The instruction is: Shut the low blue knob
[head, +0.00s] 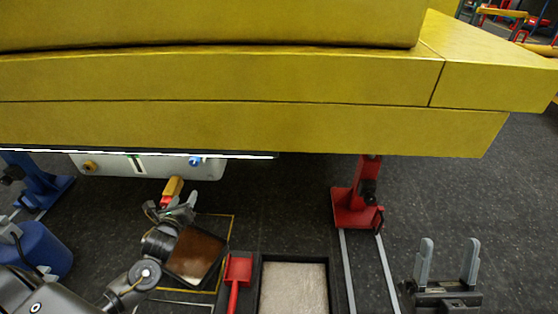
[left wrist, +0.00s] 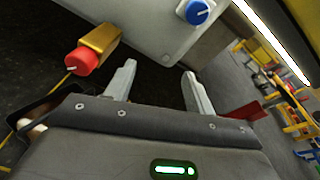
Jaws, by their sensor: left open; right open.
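The blue knob (head: 195,161) sits on the face of a pale grey panel (head: 150,168) under the yellow boom. It also shows at the top of the left wrist view (left wrist: 197,11), with a white mark across it. My left gripper (head: 182,202) is open and empty, below the panel and apart from the knob. In the left wrist view its fingers (left wrist: 158,82) are spread, with the knob above them. A yellow part with a red knob (left wrist: 82,62) lies to the left of the fingers. My right gripper (head: 447,262) is open and empty at the lower right.
The large yellow boom (head: 250,80) spans above the panel. A brass-coloured knob (head: 89,166) is on the panel's left. A red stand (head: 357,208) is to the right, with rails before it. A red scoop (head: 238,270) lies beside a pale-filled tray (head: 328,285).

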